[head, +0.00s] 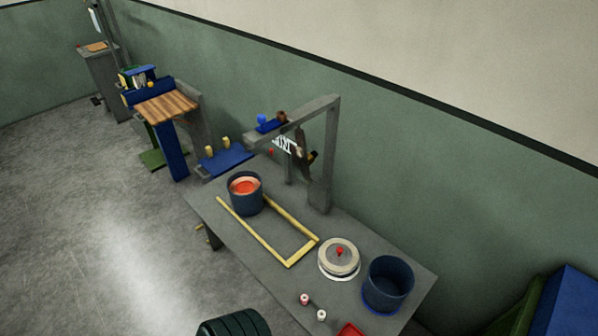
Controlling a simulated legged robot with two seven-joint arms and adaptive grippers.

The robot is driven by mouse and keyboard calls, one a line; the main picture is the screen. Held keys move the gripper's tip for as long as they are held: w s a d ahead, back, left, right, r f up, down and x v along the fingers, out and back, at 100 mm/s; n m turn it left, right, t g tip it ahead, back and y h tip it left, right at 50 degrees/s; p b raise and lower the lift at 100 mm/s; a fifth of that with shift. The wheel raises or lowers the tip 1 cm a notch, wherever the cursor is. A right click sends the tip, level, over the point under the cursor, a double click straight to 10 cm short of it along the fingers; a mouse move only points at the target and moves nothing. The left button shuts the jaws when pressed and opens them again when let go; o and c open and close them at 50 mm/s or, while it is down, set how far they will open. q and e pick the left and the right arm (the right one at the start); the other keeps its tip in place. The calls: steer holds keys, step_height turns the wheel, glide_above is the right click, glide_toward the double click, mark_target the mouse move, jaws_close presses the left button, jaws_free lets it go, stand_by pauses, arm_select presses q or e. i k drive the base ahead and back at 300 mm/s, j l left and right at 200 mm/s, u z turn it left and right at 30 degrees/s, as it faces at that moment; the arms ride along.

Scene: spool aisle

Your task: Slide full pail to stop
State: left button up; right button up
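A dark blue pail (247,206) stands upright on the grey table, filled with orange-red contents (246,187). It is at the far left end of a yellow rail track (241,231), between the two long rails. A yellow crossbar (302,252) closes the near right end of the track, and bare table lies between it and the pail. Neither of my grippers shows in the head view.
On the grey table (200,207), a pale lid with a red knob (339,256) and an empty dark blue pail (387,290) stand right of the track. Two small pieces (305,299) and a red item (350,329) lie nearer. A grey frame (328,160) rises behind.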

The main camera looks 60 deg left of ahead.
mark_target(244, 189)
steer(key=u, duration=2.45)
steer(key=i+j+z, duration=0.1)
steer(key=i+j, duration=0.15)
steer(key=i+j+z, duration=0.1)
steer(key=i+j, duration=0.15)
steer(key=j, duration=0.2)
steer(key=i+j+z, duration=0.1)
steer(key=i+j, duration=0.15)
steer(key=i+j+z, duration=0.1)
steer(key=j, duration=0.4)
steer(key=i+l, duration=0.05)
steer(key=i, duration=0.05)
